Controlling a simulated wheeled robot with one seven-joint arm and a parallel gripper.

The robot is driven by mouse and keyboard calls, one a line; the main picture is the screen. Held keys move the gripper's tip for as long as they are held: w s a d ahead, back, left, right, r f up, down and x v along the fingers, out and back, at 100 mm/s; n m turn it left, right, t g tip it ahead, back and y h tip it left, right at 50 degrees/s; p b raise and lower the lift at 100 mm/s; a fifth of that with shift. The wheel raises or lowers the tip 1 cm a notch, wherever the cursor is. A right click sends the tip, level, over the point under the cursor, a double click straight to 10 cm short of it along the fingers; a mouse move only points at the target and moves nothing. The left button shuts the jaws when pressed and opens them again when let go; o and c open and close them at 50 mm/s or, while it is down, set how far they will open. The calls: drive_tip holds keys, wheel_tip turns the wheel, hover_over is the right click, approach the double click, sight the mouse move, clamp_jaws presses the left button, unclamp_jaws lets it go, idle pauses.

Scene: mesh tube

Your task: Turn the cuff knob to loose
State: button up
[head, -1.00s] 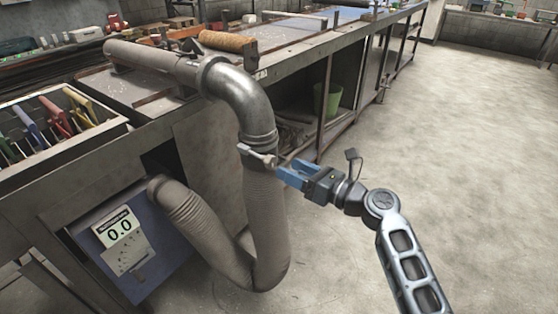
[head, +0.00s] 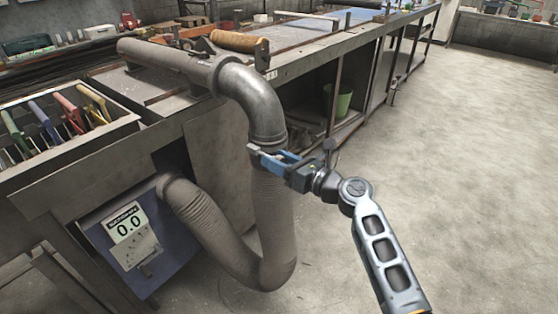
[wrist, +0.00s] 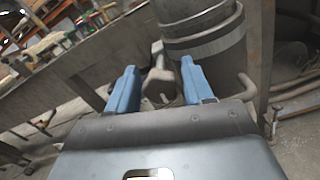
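The cuff (wrist: 203,38) is a metal band around the joint where the metal elbow pipe (head: 254,98) meets the grey flexible hose (head: 272,210). The cuff knob (wrist: 158,82) is a small grey metal piece on the cuff's side. In the wrist view it stands between the two blue fingers of my gripper (wrist: 157,85), with a gap on each side. In the head view my gripper (head: 275,160) is at the cuff, and its fingers partly hide the knob. The fingers look open and apart from the knob.
A tray of coloured-handled tools (head: 60,125) is on the bench at left. A green bucket (head: 340,103) sits under the bench. The floor at right is clear.

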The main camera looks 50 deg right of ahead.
drive_tip(key=c, duration=0.8)
